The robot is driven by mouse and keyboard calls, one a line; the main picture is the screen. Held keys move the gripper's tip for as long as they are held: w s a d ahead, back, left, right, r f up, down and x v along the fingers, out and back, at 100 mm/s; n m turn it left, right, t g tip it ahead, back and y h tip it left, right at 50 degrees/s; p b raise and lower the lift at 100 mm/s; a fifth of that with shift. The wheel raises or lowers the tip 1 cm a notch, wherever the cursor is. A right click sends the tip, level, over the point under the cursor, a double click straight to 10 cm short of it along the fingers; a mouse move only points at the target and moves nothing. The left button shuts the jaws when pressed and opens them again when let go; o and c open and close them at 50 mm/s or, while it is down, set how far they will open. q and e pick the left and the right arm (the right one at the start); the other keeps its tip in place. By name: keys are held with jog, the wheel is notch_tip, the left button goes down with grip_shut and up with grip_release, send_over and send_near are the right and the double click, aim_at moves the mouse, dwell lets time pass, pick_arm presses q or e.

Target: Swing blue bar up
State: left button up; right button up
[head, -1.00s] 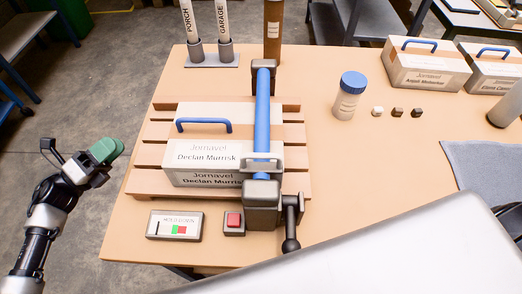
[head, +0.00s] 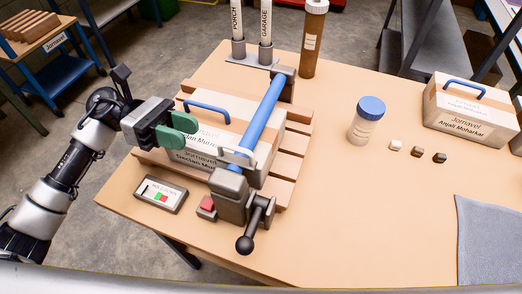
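The blue bar (head: 264,118) lies lowered across the pallet, from the rear grey bracket (head: 284,82) to the front grey block. A pale metal handle (head: 238,157) sits near its front end. The front block (head: 230,190) carries a black lever with a ball knob (head: 246,243). Under the bar is a box with a blue handle (head: 207,110) and the label "Declan Murrisk", partly hidden by my gripper. My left gripper (head: 184,132) has green pads, apart from each other. It is open and empty, in front of the box's left side and left of the bar. My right gripper is not in view.
A "HOLD DOWN" panel (head: 160,194) and a red button (head: 207,204) sit at the table's front left. A blue-capped jar (head: 366,122), small cubes and another box (head: 465,112) stand to the right. Upright tubes (head: 314,40) stand behind.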

aim_at(230, 145)
pick_arm(q)
jog(key=p+x, duration=0.4)
jog(key=x, duration=0.6)
jog(key=shift+s+d, duration=0.1)
jog(key=shift+d, duration=0.2)
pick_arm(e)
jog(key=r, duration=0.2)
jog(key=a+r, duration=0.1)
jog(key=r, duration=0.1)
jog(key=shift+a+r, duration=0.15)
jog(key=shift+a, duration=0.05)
pick_arm(q)
jog(key=shift+f, duration=0.1)
jog(key=shift+c, duration=0.2)
grip_shut()
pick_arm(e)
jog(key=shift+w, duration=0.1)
